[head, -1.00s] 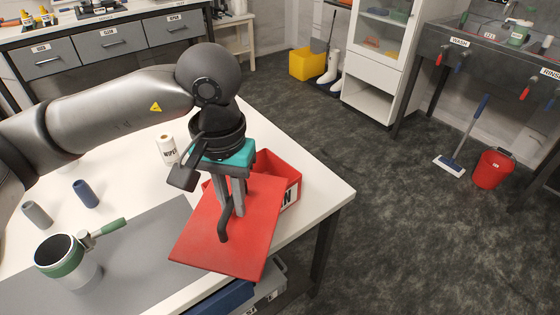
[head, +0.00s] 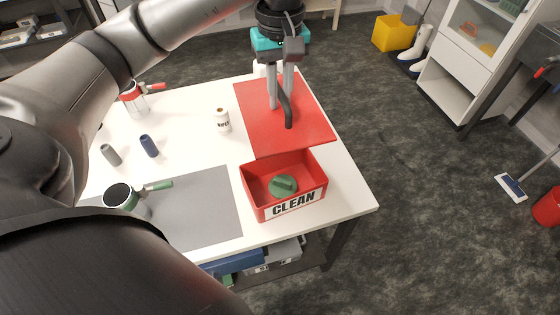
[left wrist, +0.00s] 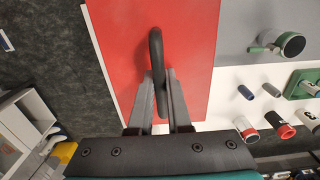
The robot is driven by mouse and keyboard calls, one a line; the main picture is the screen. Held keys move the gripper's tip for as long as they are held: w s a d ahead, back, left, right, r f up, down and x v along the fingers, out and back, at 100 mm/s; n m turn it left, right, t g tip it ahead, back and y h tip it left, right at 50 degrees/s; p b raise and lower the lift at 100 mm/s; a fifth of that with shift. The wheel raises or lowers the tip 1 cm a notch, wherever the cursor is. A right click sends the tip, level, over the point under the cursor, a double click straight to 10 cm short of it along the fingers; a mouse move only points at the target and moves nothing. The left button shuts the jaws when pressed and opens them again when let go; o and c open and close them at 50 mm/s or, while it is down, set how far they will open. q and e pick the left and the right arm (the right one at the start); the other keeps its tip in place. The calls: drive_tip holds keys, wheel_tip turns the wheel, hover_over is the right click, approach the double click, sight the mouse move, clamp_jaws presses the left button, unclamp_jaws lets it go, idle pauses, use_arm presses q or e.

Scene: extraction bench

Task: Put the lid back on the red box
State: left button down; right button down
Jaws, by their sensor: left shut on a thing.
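The red box (head: 262,206), labelled CLEAN, stands open on the white table near its right corner. A round green part (head: 283,187) lies inside it. The flat red lid (head: 305,119) is beyond the box in the head view, held by its dark bar handle. My left gripper (head: 281,100) is shut on that handle. In the left wrist view the handle (left wrist: 157,50) stands between the fingers and the lid (left wrist: 188,60) fills the middle. I cannot tell how high the lid is above the table. My right gripper is not in view.
On the white table (head: 190,100) stand a WIPES canister (head: 222,120), a grey cylinder (head: 111,155), a blue cylinder (head: 149,146) and a green-handled cup (head: 122,197) on the grey mat (head: 205,205). A red-banded vessel (head: 133,98) stands farther back. The box's opening is clear above.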

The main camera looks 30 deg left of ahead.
use_arm(q)
wheel_tip(320, 180, down, 20)
drive_tip(key=b, duration=0.1)
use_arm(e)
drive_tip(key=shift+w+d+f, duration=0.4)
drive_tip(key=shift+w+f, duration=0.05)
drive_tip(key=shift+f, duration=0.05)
use_arm(q)
drive_tip(key=shift+f+b, duration=0.55)
drive_tip(key=shift+b, duration=0.3)
drive_tip(key=c, duration=0.9)
unclamp_jaws()
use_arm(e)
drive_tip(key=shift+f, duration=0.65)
use_arm(q)
drive_tip(key=shift+o, duration=0.2)
drive_tip(key=shift+r, duration=0.1)
